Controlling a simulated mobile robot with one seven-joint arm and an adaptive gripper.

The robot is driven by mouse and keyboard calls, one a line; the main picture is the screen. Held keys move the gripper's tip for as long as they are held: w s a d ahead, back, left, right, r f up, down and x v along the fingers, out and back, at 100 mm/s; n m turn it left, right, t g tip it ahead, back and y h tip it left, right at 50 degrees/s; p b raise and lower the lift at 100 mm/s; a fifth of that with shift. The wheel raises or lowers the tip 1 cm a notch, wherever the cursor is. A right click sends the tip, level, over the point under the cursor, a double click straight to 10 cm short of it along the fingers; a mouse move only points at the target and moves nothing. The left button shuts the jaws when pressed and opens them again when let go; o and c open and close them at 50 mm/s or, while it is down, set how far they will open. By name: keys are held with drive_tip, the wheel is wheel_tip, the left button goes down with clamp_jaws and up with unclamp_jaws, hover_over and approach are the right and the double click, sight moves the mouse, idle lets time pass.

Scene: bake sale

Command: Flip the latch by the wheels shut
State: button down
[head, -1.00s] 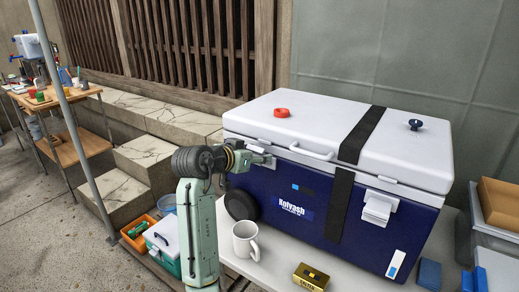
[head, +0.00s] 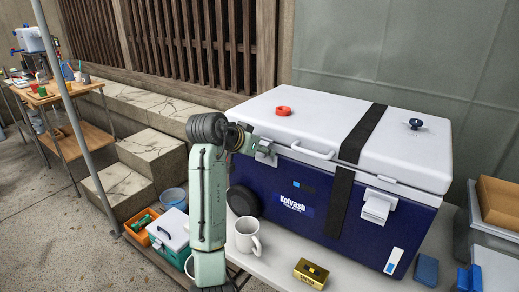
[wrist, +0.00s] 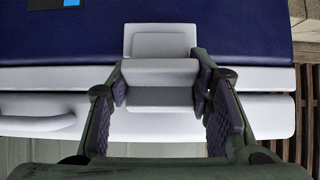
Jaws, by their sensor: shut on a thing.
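A large cooler with a dark blue body (head: 310,178) and white lid (head: 330,122) stands on a pale table. A black wheel (head: 245,201) shows at its lower left corner. The pale latch (head: 268,153) above the wheel is partly hidden behind my gripper (head: 262,150). In the wrist view, my gripper (wrist: 162,92) has its two fingers on either side of the latch's flap (wrist: 160,72) and is shut on it. The flap juts out from its plate at the lid seam. A second white latch (head: 378,206) at the right also juts out.
A black strap (head: 342,190) crosses the cooler. A grey pole (head: 66,95) stands at the left.

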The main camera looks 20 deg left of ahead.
drive_tip(key=c, duration=0.8)
unclamp_jaws()
drive_tip(key=v, duration=1.2)
drive_tip(key=shift+c, duration=0.3)
